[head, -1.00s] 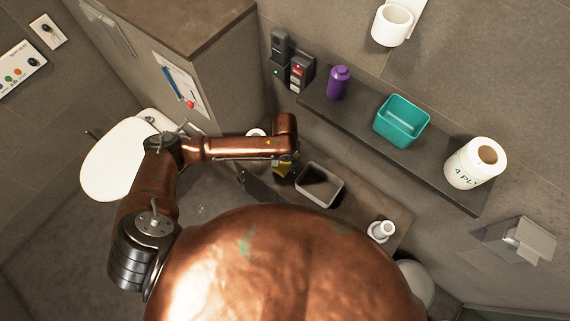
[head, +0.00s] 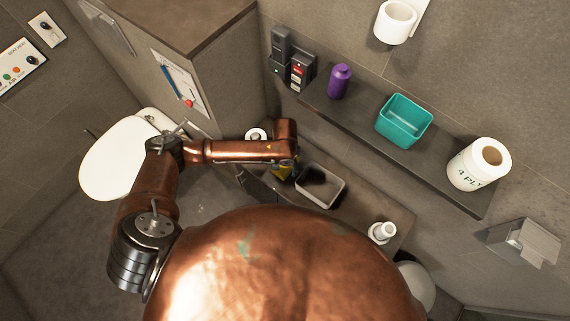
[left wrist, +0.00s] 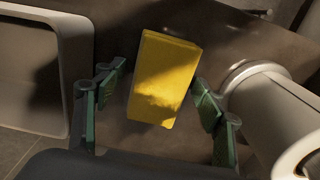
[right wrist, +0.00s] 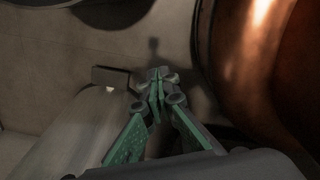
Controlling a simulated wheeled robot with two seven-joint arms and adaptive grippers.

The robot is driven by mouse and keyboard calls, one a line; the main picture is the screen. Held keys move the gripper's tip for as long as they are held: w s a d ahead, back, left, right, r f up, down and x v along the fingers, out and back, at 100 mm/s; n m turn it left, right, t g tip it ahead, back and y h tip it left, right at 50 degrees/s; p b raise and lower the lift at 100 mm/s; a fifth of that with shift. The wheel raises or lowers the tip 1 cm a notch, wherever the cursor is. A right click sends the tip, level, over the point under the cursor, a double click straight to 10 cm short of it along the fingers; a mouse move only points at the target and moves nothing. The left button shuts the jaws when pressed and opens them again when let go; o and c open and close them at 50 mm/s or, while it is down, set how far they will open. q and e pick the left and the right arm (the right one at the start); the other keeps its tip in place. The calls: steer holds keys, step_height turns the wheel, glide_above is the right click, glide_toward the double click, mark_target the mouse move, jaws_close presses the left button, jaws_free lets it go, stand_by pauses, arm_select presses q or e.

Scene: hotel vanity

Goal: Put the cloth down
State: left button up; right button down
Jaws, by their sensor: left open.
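The cloth (left wrist: 166,78) is a yellow, folded block in the left wrist view. It lies on the dark counter between the two fingers of my left gripper (left wrist: 158,112). These fingers are spread wide, with a gap visible at the left finger; whether the right one touches is hard to tell. In the head view only a little of the yellow cloth (head: 281,172) shows beneath my left forearm, which hides most of the gripper.
A white bottle (head: 382,232) is at the counter's right end. The shelf above holds a purple bottle (head: 339,82), a teal bin (head: 404,121) and a paper roll (head: 478,165).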

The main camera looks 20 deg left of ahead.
mark_target(285, 165)
arm_select(q)
steer(key=shift+r, duration=0.1)
step_height(285, 165, up, 12)
steer(key=p, duration=0.3)
stand_by(0.6)
